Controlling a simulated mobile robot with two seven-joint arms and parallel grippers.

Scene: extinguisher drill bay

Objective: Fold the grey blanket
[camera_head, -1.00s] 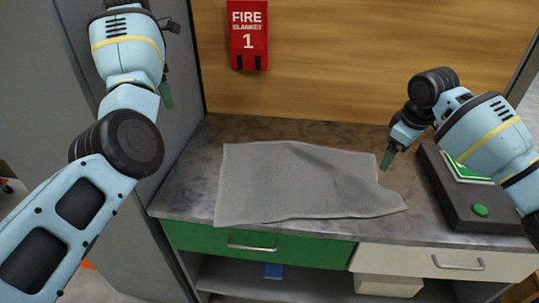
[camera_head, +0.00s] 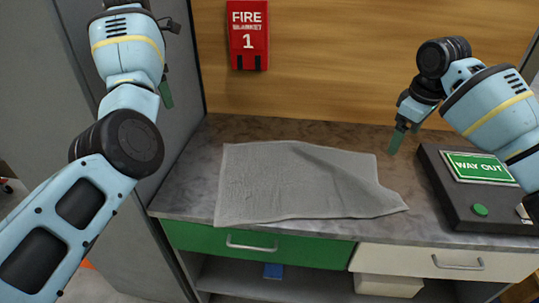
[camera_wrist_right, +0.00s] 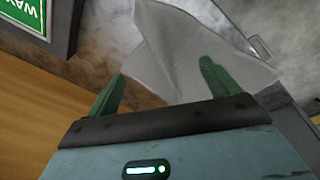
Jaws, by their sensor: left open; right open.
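The grey blanket (camera_head: 290,185) lies spread flat on the worktop. Its right side is uneven, with a corner sticking out toward the front right. In the right wrist view the blanket (camera_wrist_right: 190,55) shows beyond the fingers. My right gripper (camera_head: 396,142) is above the worktop, behind and to the right of the blanket, apart from it. In its wrist view the two green fingers (camera_wrist_right: 158,90) are spread with nothing between them. My left gripper (camera_head: 166,92) is raised at the left beside the grey panel, away from the blanket, and partly hidden by its own arm.
A dark box with a green WAY OUT sign (camera_head: 480,168) and a green button (camera_head: 480,210) stands at the right of the worktop (camera_head: 250,130). A red fire blanket case (camera_head: 247,35) hangs on the wooden wall. A green drawer (camera_head: 260,246) and cream drawer (camera_head: 440,262) are below.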

